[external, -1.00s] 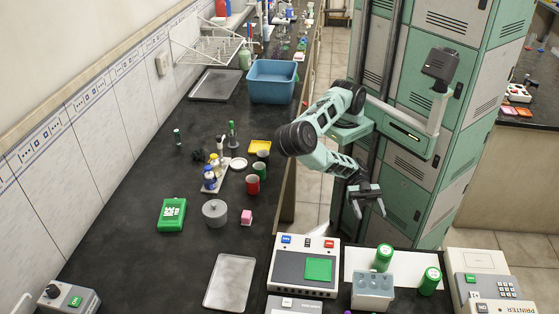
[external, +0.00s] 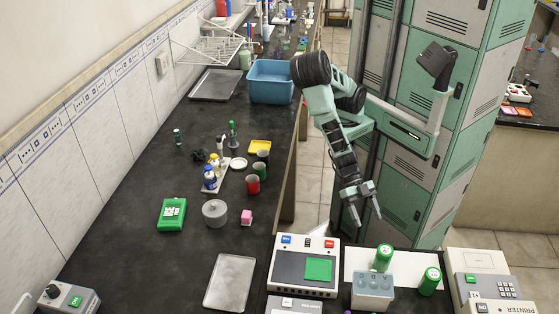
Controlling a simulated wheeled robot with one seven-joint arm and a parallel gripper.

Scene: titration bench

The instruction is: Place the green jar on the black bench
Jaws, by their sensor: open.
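Two green jars with pale marks on their lids stand at the lower right. One green jar (external: 383,259) is on the white sheet, behind a grey block with holes. The other green jar (external: 430,281) stands to the right of that block. The black bench (external: 150,265) runs along the tiled wall and carries many items. My gripper (external: 367,217) is open and empty, fingers pointing down. In the picture it is above and slightly left of the nearer-to-centre jar, apart from both jars.
A grey block (external: 373,284) and a device with a green pad (external: 305,265) stand close to the jars. A printer box (external: 487,287) is at the right. Red and dark cups, a grey pot (external: 215,212) and a blue bin (external: 271,82) stand on the bench. Bare surface lies left of the metal plate (external: 230,282).

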